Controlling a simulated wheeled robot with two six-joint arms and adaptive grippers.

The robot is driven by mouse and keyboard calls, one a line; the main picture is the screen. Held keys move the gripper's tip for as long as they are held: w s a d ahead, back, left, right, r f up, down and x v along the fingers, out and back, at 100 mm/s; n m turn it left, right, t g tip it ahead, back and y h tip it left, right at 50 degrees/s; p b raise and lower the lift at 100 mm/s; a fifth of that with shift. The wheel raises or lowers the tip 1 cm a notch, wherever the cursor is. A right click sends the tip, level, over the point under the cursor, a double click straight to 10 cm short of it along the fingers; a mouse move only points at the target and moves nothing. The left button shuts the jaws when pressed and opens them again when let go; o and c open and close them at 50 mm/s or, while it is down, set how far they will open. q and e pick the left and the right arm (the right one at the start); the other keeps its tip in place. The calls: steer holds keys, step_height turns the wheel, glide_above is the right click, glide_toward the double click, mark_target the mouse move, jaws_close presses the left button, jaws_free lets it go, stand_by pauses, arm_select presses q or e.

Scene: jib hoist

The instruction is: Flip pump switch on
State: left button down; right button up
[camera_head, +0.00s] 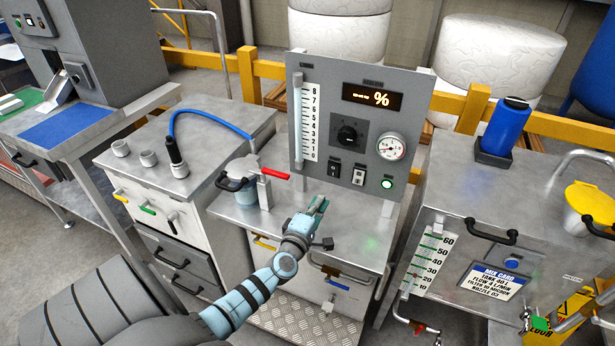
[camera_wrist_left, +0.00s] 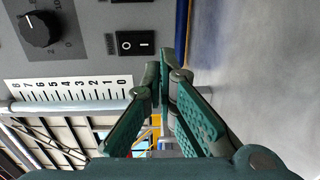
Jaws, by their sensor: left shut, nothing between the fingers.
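The grey control panel (camera_head: 325,105) stands upright at the back of the metal bench. Two small rocker switches sit low on it, a left one (camera_head: 333,170) and a right one (camera_head: 358,174); their labels are too small to read. The left rocker also shows in the left wrist view (camera_wrist_left: 136,43), black with a line and a circle mark. My left gripper (camera_head: 319,204) is below and in front of the switches, apart from them. In the left wrist view its green fingers (camera_wrist_left: 166,80) are together with nothing between them. My right gripper is out of view.
The panel also carries a knob (camera_head: 350,133), a gauge (camera_head: 391,147), a lit green lamp (camera_head: 387,184), a display (camera_head: 372,97) and a scale (camera_head: 309,120). A blue bottle (camera_head: 506,127) stands on the right cabinet.

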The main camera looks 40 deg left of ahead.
arm_select(q)
steer(key=shift+f+v, duration=0.2)
steer(key=shift+v, duration=0.7)
steer(key=shift+f+v, duration=0.2)
steer(key=shift+v, duration=0.75)
steer(key=shift+f+v, duration=0.2)
steer(key=shift+v, duration=0.7)
